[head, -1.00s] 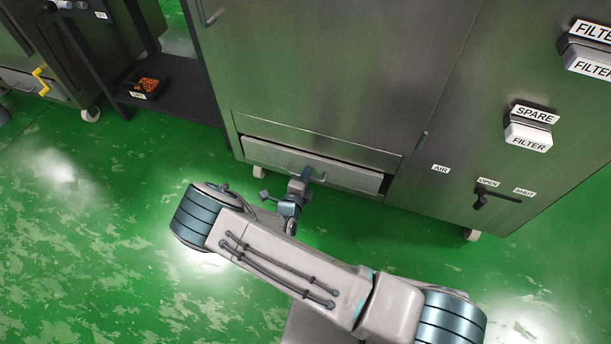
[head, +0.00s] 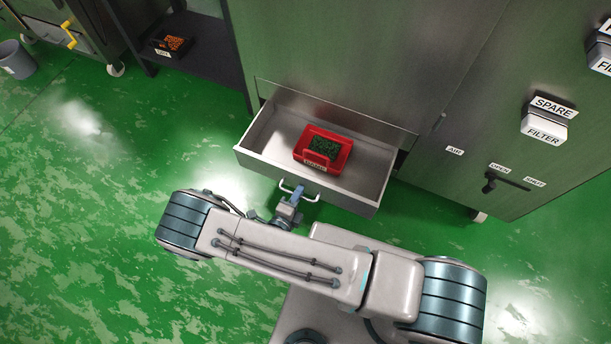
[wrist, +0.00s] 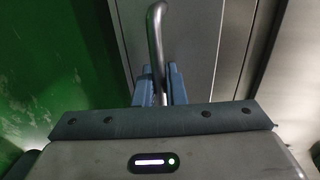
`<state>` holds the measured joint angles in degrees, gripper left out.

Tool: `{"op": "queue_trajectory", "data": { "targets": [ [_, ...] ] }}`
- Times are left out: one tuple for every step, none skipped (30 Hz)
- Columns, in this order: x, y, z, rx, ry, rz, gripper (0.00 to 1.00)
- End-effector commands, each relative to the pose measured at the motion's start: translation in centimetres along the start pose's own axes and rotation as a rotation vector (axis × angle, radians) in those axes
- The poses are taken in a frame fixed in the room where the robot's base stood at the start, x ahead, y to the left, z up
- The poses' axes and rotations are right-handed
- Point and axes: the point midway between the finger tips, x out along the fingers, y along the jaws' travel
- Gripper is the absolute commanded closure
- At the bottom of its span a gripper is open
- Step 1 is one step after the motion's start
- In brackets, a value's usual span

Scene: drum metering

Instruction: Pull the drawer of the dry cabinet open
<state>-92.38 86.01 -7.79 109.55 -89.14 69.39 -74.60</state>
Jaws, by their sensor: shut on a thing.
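The dry cabinet (head: 340,50) is a large grey metal body at the back of the head view. Its drawer (head: 252,140) stands well out from the front, low down. A red bin (head: 342,166) with dark green contents and a label lies inside the drawer. The drawer has a looped metal handle (head: 308,197) on its front, also seen in the wrist view (wrist: 154,40). My gripper (head: 295,192) is shut on this handle; in the wrist view its blue fingers (wrist: 160,84) lie either side of the bar.
Spare filter boxes (head: 545,122) and a lever (head: 490,184) marked open and shut are on the cabinet's right part. A dark shelf (head: 200,65) holds an orange-filled tray (head: 172,45) at left.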

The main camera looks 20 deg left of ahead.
Motion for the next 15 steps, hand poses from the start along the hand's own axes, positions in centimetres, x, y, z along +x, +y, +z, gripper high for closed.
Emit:
{"op": "queue_trajectory", "data": {
  "targets": [
    [-0.8, 0.2, 0.0, -0.001, -0.002, 0.002, 1.0],
    [-1.1, 0.2, 0.0, -0.001, -0.002, 0.002, 1.0],
    [-1.5, 0.3, 0.0, 0.0, -0.001, 0.001, 1.0],
    [-1.8, 0.4, 0.0, 0.0, -0.001, 0.001, 1.0],
    [-2.0, 0.4, 0.0, 0.0, -0.001, 0.001, 1.0],
    [-2.3, 0.5, 0.0, 0.0, -0.001, 0.001, 1.0],
    [-2.5, 0.5, 0.0, 0.0, -0.001, 0.001, 1.0],
    [-2.6, 0.6, 0.0, 0.0, -0.001, 0.001, 1.0],
    [-2.8, 0.6, 0.0, 0.0, -0.001, 0.001, 1.0],
    [-2.8, 0.6, 0.0, 0.001, -0.001, 0.001, 1.0],
    [-2.9, 0.6, 0.0, 0.001, -0.001, 0.001, 1.0],
    [-3.0, 0.6, 0.0, 0.001, -0.001, 0.001, 1.0],
    [-3.0, 0.7, 0.0, 0.001, 0.0, 0.001, 1.0],
    [-3.0, 0.7, 0.0, 0.001, 0.0, 0.001, 1.0],
    [-3.0, 0.7, 0.0, 0.001, 0.0, 0.001, 1.0]
  ]
}}
